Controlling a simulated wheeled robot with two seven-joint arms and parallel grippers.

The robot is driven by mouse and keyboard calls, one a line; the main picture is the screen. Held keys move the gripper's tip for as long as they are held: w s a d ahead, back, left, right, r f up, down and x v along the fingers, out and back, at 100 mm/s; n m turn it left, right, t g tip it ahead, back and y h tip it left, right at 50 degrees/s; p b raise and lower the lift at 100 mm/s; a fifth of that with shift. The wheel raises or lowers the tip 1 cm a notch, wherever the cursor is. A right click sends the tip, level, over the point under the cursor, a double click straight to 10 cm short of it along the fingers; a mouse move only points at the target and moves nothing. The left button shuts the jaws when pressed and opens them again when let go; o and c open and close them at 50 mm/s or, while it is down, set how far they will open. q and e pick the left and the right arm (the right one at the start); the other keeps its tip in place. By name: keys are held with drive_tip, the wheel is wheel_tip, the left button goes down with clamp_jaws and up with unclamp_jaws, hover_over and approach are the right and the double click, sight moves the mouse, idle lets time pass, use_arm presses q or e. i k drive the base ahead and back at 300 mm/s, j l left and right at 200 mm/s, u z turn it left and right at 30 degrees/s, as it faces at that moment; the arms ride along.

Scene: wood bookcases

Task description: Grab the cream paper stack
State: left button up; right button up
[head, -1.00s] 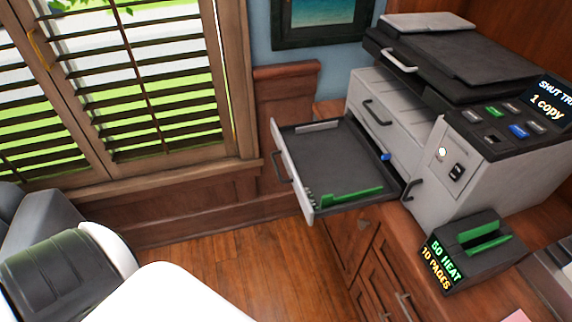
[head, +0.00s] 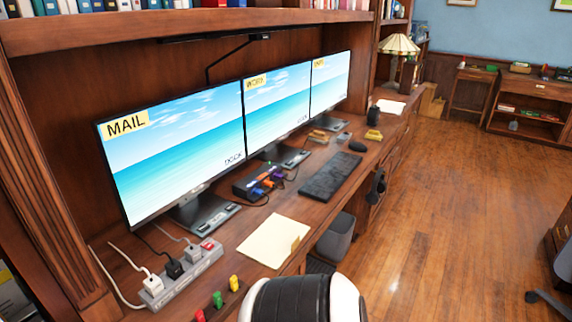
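The cream paper stack (head: 270,241) lies flat on the wooden desk, near its front edge, in the lower middle of the head view. A small tan tab or clip shows at its right side. A black and white link of my own arm rises from the bottom edge, just in front of the stack and apart from it in the picture. Neither of my grippers is in view.
A grey power strip (head: 181,275) with plugs lies left of the stack, and coloured pegs (head: 217,299) stand in front. Behind are monitors (head: 172,135), a cable hub (head: 258,181) and a keyboard (head: 330,176). A grey bin (head: 337,238) stands below the desk edge. Wooden floor (head: 440,220) is open at right.

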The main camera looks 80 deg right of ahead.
sight(270, 245)
drive_tip(key=z, duration=2.3)
